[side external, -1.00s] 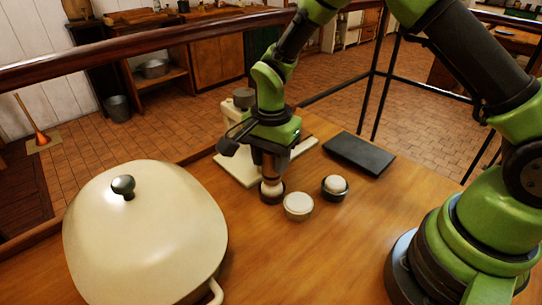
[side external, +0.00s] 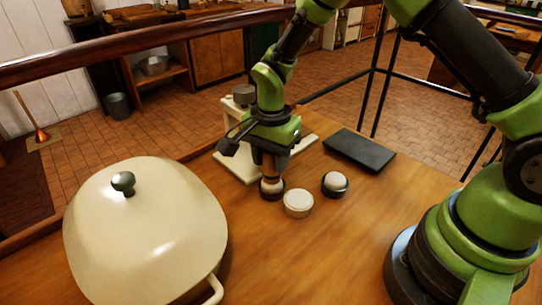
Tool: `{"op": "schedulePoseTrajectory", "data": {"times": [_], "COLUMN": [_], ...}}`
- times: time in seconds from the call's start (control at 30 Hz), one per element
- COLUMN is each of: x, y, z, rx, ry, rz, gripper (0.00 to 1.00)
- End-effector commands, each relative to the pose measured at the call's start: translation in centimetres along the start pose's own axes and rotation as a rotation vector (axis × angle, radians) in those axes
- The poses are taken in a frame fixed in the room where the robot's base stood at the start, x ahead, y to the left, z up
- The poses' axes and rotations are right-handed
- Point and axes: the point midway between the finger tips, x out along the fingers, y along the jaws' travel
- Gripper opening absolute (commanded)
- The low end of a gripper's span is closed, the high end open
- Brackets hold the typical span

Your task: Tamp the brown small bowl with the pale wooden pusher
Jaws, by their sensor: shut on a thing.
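My gripper (side external: 270,172) points straight down and is shut on the pale wooden pusher (side external: 271,184). Only a short pale part of the pusher shows below the fingers. The brown small bowl (side external: 271,195) stands on the wooden table directly under the pusher. The pusher's lower end is inside the bowl's rim. The bowl's contents are hidden, so I cannot tell how firmly the pusher presses on them.
A cream bowl (side external: 298,205) stands close right of the brown one, and a dark bowl with pale contents (side external: 335,183) beyond it. A cream stand (side external: 238,168) is just behind my gripper. A black slab (side external: 360,151) lies behind right; a large cream lidded pot (side external: 145,225) fills the left.

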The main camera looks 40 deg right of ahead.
Motion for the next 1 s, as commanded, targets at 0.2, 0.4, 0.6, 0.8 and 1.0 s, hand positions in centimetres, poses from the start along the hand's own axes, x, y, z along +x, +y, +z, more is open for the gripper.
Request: {"op": "schedulePoseTrajectory", "data": {"times": [0.2,0.4,0.6,0.8,1.0], "x": [0.3,0.6,0.8,1.1,1.1], "y": [0.0,0.0,0.0,0.0,0.0], "z": [0.0,0.0,0.0,0.0,0.0], "rx": [-0.001,-0.001,-0.001,-0.001,-0.001], "ry": [0.000,0.000,0.000,0.000,0.000], "rz": [0.001,0.001,0.001,0.001,0.001], "gripper": [0.11,0.11,0.11,0.11,0.11]}}
